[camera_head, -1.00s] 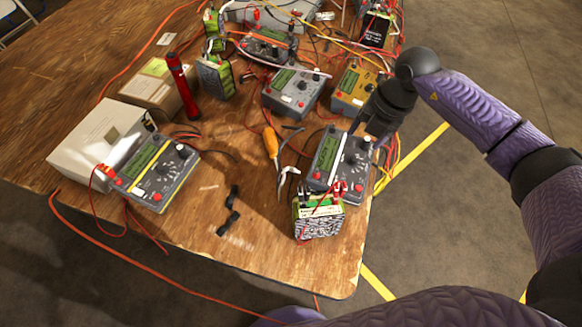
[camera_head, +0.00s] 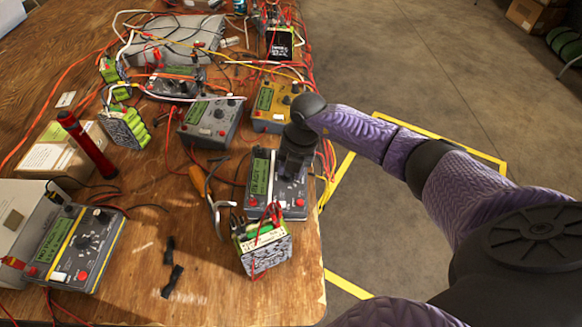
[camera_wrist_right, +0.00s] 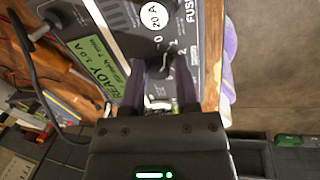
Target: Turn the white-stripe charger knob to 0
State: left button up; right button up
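The grey charger with a thin white stripe beside its green screen (camera_head: 260,178) lies near the table's right edge. My right gripper (camera_head: 292,172) is over its dial side, pointing down and hiding the knob in the head view. In the right wrist view, the two dark fingers (camera_wrist_right: 163,75) are apart, with the dark knob (camera_wrist_right: 166,60) between or just beyond their tips. I cannot tell whether they touch it. The knob's exact setting is unclear. My left gripper is out of view.
A green battery pack (camera_head: 262,246) with red leads stands just in front of this charger. A yellow-striped charger (camera_head: 72,248) lies at left. Grey (camera_head: 210,122) and yellow (camera_head: 272,106) chargers stand behind. An orange-handled tool (camera_head: 199,182) and loose cables lie close by.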

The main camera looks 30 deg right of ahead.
jog(key=shift+f, duration=0.55)
grip_shut()
jog(key=shift+s+a+r, duration=0.15)
jog(key=shift+s+a, duration=0.05)
jog(key=shift+a, duration=0.1)
jog(key=shift+d+n, duration=0.1)
jog(key=shift+n, duration=0.2)
jog(key=shift+r+n, duration=0.15)
jog(key=shift+n, duration=0.55)
jog(key=shift+w+r+n, duration=0.1)
jog(key=shift+n, duration=0.9)
jog(key=shift+r+n, duration=0.1)
jog(key=shift+n, duration=0.6)
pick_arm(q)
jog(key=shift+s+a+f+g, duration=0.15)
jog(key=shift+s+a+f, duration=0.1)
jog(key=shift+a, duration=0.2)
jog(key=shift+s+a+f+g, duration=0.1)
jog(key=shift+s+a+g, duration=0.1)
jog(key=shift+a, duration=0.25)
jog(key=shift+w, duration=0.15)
pick_arm(e)
jog(key=shift+n, duration=0.4)
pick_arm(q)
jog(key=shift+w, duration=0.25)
pick_arm(e)
jog(key=shift+w, duration=0.1)
